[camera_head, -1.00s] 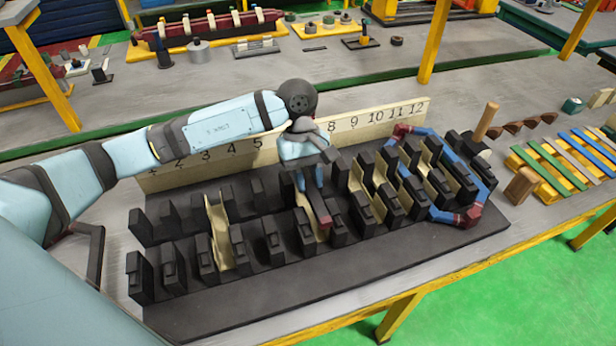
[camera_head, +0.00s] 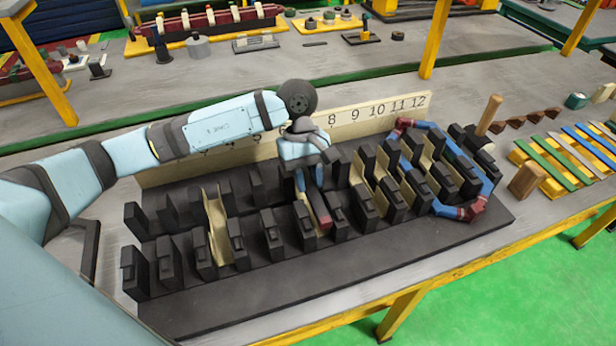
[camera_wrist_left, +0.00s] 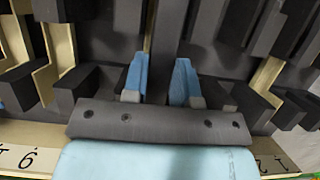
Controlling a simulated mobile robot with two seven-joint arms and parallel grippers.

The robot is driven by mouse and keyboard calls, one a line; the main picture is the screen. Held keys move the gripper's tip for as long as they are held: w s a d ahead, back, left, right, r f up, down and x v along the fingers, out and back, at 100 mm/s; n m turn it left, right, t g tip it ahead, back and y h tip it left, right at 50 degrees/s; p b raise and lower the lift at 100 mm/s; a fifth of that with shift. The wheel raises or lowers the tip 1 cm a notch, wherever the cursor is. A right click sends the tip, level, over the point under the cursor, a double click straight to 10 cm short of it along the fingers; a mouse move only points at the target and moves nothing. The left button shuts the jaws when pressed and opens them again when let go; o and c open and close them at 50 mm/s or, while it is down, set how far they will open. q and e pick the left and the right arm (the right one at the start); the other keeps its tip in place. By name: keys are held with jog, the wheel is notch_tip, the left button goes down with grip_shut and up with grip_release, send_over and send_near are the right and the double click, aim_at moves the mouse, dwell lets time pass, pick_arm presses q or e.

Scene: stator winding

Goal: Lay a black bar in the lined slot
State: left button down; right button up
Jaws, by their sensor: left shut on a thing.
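The black slotted block (camera_head: 225,305) lies on the table with rows of upright black teeth. A beige liner (camera_head: 217,228) stands in a slot left of the middle, and more beige liners (camera_head: 363,180) show right of it. My left gripper (camera_head: 308,178) points down over the middle of the block. It is shut on a dark bar (camera_wrist_left: 166,45), which shows between the blue fingers in the left wrist view. The bar's near end looks reddish in the head view (camera_head: 322,214). I cannot tell whether the bar touches the slot floor. My right gripper is not in view.
A blue coil with red corners (camera_head: 473,210) sits in the slots at the right end. A numbered beige board (camera_head: 372,112) stands behind the block. A wooden block (camera_head: 526,180) and coloured strips (camera_head: 570,160) lie to the right.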

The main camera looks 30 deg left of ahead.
aim_at(307, 179)
pick_arm(q)
jog(key=shift+f+b, duration=0.85)
jog(key=shift+f, duration=0.1)
jog(key=shift+f+b, duration=0.45)
jog(key=shift+f, duration=0.05)
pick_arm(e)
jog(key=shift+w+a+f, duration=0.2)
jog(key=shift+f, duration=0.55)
pick_arm(q)
jog(key=shift+f+b, duration=0.3)
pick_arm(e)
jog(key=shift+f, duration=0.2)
pick_arm(q)
jog(key=c, duration=0.8)
grip_release()
jog(key=shift+r, duration=0.2)
jog(key=shift+r, duration=0.55)
